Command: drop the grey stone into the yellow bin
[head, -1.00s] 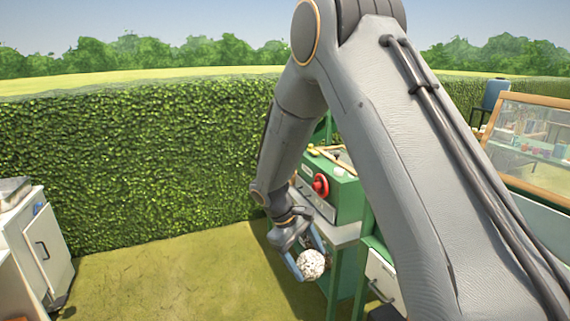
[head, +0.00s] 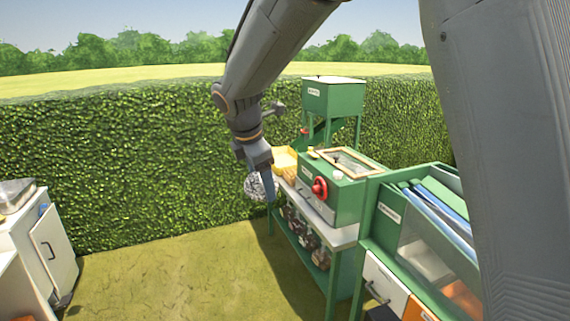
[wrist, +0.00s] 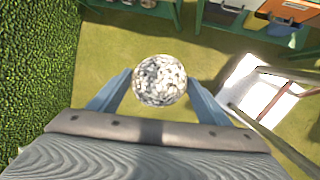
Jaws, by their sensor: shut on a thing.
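The grey stone is a round, speckled grey-white lump (head: 253,187). My gripper (head: 260,184) is shut on it and holds it in the air, to the left of the green bench in the head view. In the wrist view the stone (wrist: 160,80) sits between the two blue-grey fingertips, with grass far below it. A yellow bin (head: 285,158) shows just right of and behind my gripper, at the left end of the green bench. My gripper and the bench machine hide part of it.
The green bench holds a machine with a red knob (head: 320,187). A green hopper (head: 333,96) stands behind it. A glass-fronted green cabinet (head: 425,235) is at the right. A white cabinet (head: 50,245) is at the far left. A hedge (head: 110,180) runs behind; the middle grass is open.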

